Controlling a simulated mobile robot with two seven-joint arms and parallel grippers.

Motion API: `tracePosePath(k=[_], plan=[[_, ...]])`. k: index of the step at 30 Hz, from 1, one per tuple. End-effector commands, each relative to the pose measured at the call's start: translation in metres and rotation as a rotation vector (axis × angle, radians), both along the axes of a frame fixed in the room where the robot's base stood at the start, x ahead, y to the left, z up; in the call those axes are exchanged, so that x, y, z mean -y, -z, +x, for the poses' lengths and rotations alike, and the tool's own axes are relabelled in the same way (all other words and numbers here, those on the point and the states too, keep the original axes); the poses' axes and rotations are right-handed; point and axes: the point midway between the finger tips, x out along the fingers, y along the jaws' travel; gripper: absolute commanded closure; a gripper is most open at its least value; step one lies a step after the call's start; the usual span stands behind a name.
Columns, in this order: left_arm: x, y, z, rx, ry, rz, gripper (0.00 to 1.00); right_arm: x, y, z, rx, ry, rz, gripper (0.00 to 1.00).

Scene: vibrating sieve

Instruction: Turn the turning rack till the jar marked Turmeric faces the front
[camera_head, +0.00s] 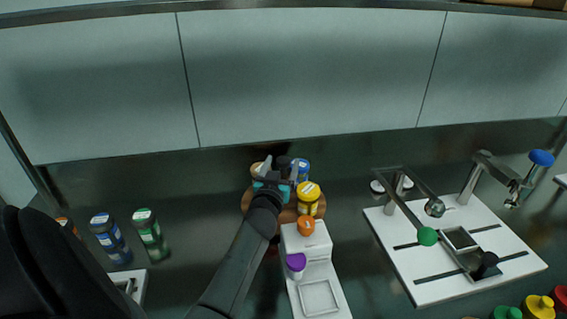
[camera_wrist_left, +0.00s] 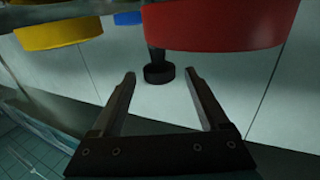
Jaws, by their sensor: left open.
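The turning rack (camera_head: 288,214) is a round wooden disc near the back of the counter. A yellow jar (camera_head: 308,194) stands on its right side, a blue jar (camera_head: 301,169) behind, and a tan-lidded jar (camera_head: 257,168) at back left. I cannot read which one is marked Turmeric. My left gripper (camera_head: 279,174) is over the rack among the jars and hides part of it. My right gripper is not in view.
A white machine with an orange knob (camera_head: 306,226) and a purple knob (camera_head: 296,262) stands just in front of the rack. Blue (camera_head: 110,238) and green (camera_head: 150,234) jars stand at left. A white board with metal arms (camera_head: 405,275) is at right.

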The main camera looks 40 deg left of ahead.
Motion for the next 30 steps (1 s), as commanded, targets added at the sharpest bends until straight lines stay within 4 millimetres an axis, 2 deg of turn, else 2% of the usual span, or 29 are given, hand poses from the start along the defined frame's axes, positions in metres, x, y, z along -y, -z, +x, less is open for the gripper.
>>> tracePosePath(k=[6,17,30], plan=[[-0.009,0.001,0.016,0.0,0.001,0.0,0.22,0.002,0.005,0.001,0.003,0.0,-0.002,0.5],[-0.01,0.0,0.019,0.0,0.001,0.0,0.22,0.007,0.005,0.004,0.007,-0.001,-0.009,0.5],[-0.01,0.0,0.019,0.0,0.001,-0.001,0.7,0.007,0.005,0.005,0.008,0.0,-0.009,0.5]])
